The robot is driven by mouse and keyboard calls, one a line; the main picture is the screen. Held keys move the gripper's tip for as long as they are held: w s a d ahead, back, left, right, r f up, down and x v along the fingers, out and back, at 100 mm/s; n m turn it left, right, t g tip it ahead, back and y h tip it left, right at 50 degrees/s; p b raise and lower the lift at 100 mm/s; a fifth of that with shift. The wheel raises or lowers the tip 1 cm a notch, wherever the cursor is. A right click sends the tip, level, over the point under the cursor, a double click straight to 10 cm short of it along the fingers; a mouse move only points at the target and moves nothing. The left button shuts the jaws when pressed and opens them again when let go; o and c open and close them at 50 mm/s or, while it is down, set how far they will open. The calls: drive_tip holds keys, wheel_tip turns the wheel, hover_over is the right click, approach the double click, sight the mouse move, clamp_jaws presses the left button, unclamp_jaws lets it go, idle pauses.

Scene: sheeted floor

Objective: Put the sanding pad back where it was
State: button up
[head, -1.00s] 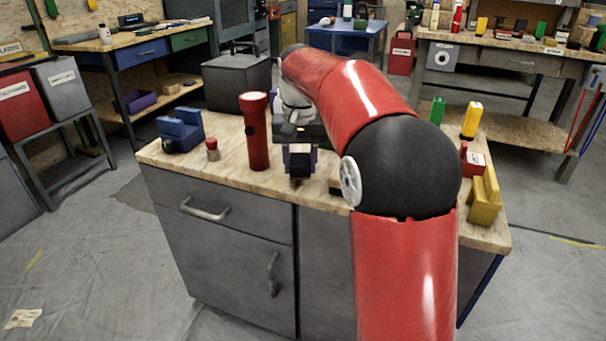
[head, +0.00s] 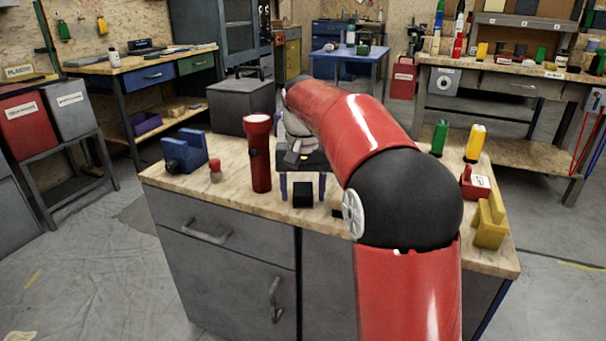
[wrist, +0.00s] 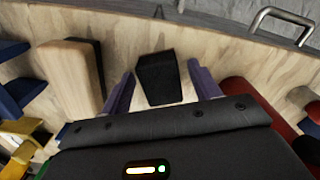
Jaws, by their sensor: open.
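A small black block, which I take to be the sanding pad (head: 303,196), stands on the wooden worktop near its front edge. In the wrist view the pad (wrist: 156,78) sits between my two purple fingers, with a gap on each side. My gripper (head: 303,188) is open and reaches down over it; its fingertips (wrist: 161,72) are spread to either side of the pad. A pale wooden block with a black side (wrist: 72,72) lies beside the left finger in the wrist view. In the head view my arm hides much of that area.
A red flashlight (head: 259,153) stands close left of my gripper. Further left are a red-topped peg (head: 215,171) and a blue clamp-like tool (head: 186,152). At right are a yellow block (head: 490,220), a red labelled item (head: 474,183), and green (head: 440,138) and yellow (head: 475,143) bottles.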

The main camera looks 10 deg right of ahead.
sight(303, 190)
wheel_tip(303, 190, up, 11)
drive_tip(key=p, duration=0.2)
drive_tip(key=s+r+t, duration=0.1)
drive_tip(key=s, duration=0.6)
drive_tip(key=s+f+n+t, duration=0.1)
drive_tip(key=s+f+t, duration=0.1)
drive_tip(key=s+f, duration=0.5)
drive_tip(key=s+f+n+t, duration=0.1)
drive_tip(key=s+f, duration=0.6)
drive_tip(key=s, duration=0.7)
drive_tip(key=shift+s+f+n+t, duration=0.15)
drive_tip(key=shift+f+n+t, duration=0.2)
drive_tip(key=shift+t, duration=0.45)
drive_tip(key=shift+d, duration=0.1)
